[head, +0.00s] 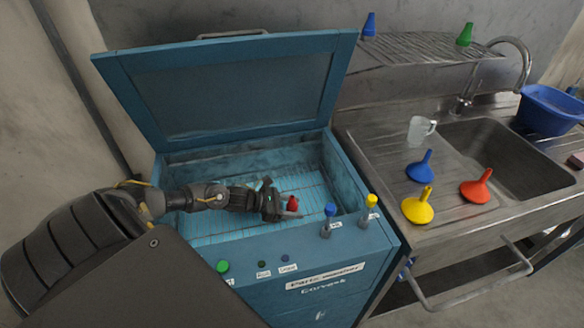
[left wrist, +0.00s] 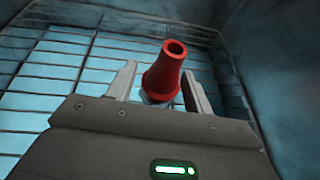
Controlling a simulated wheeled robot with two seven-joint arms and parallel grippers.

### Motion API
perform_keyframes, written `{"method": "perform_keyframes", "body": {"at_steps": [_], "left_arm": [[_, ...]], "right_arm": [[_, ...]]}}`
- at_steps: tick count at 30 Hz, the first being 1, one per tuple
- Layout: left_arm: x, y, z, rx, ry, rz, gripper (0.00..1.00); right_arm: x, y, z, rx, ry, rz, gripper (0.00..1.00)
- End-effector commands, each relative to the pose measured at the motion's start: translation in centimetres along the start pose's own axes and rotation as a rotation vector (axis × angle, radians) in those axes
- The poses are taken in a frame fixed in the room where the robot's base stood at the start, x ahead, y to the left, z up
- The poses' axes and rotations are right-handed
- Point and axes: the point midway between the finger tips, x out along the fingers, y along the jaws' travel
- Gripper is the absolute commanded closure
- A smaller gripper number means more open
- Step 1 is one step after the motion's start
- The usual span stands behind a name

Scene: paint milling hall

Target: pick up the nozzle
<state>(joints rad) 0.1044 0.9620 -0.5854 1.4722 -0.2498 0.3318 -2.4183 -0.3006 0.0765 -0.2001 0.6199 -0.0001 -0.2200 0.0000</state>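The nozzle (left wrist: 163,74) is red and tapered, with a round open top and what looks like a grey base partly hidden behind my gripper. In the left wrist view it stands roughly upright between the two fingers of my left gripper (left wrist: 160,82). A narrow gap shows beside the left finger; the right finger looks very close to it. In the head view the red nozzle (head: 292,203) is at the fingertips of my left gripper (head: 290,208), over the inside of the blue parts washer (head: 345,170). What lies under the nozzle is hidden. My right gripper is not in view.
The washer's lid (head: 230,90) stands open behind. Blue (head: 420,172), yellow (head: 418,210) and red (head: 476,190) funnels and a clear jug (head: 418,131) stand by the sink (head: 495,150).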

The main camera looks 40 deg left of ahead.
Motion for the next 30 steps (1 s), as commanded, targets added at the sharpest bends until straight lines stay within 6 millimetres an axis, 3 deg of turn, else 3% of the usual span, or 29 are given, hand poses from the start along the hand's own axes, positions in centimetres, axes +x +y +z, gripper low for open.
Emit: {"method": "perform_keyframes", "body": {"at_steps": [1, 8, 20, 25, 30], "left_arm": [[0.0, 0.0, 0.0, 0.000, 0.000, 0.000, 0.55], [0.0, 0.0, 0.0, 0.000, 0.000, 0.000, 0.85], [-0.4, 0.1, 0.8, 0.002, 0.000, 0.001, 0.86], [-1.4, 0.0, 3.1, 0.005, 0.000, 0.000, 0.86], [0.1, -1.7, 7.6, 0.007, -0.007, -0.002, 0.86]], "right_arm": [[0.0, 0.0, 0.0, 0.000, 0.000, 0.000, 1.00], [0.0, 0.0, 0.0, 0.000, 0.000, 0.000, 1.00], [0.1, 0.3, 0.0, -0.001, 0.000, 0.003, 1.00], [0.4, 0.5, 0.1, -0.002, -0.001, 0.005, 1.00], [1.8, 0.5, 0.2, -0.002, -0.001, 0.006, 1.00]]}}
